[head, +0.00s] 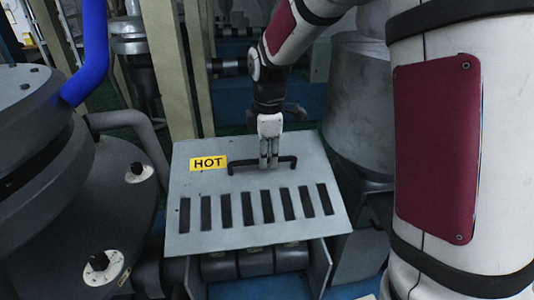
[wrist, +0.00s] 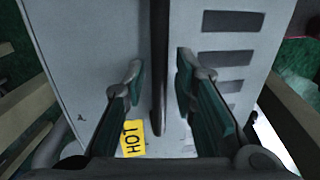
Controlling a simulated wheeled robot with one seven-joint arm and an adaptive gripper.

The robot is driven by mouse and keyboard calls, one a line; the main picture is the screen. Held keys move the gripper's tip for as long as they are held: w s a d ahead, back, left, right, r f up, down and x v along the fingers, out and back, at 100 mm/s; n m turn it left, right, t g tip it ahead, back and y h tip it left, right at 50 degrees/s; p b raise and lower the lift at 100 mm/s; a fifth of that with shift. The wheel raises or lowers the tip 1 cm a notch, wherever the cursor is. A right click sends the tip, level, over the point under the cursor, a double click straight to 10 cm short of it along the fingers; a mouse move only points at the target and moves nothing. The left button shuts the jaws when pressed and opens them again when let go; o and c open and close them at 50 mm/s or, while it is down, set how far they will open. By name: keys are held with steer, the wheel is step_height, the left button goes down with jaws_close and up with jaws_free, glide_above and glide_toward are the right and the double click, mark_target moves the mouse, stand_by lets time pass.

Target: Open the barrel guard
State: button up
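The barrel guard (head: 215,180) is a light grey sloping panel with a row of dark slots and a yellow HOT label (head: 208,163). It lies over several dark rounded barrel sections. A black bar handle (head: 240,163) stands across it above the slots. My gripper (head: 268,164) points down at the middle of the handle. In the wrist view, my gripper's fingers (wrist: 160,75) are spread, one on each side of the handle (wrist: 160,40), with gaps showing. The guard (wrist: 90,50) fills most of that view. Fingertip depth along the handle is hard to tell.
A large dark round machine part (head: 35,120) and a flange with knobs (head: 110,225) stand at the left. A grey conical hopper (head: 357,100) stands close at the right. Beige posts (head: 165,60) rise behind the guard.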

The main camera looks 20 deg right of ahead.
jaws_close()
steer(key=shift+s+a+f+p, duration=0.2)
steer(key=shift+s+f+p, duration=0.1)
steer(key=shift+s+f, duration=0.5)
steer(key=shift+s+a+f+p, duration=0.15)
steer(key=shift+s+f+p, duration=0.15)
steer(key=shift+s+f, duration=0.5)
steer(key=shift+s+a+f+p, duration=0.25)
steer(key=shift+s+f, duration=0.3)
steer(key=shift+s, duration=0.5)
steer(key=shift+o, duration=2.2)
jaws_free()
steer(key=shift+r, duration=0.6)
step_height(320, 180, up, 11)
steer(key=s, duration=0.1)
steer(key=shift+s, duration=0.15)
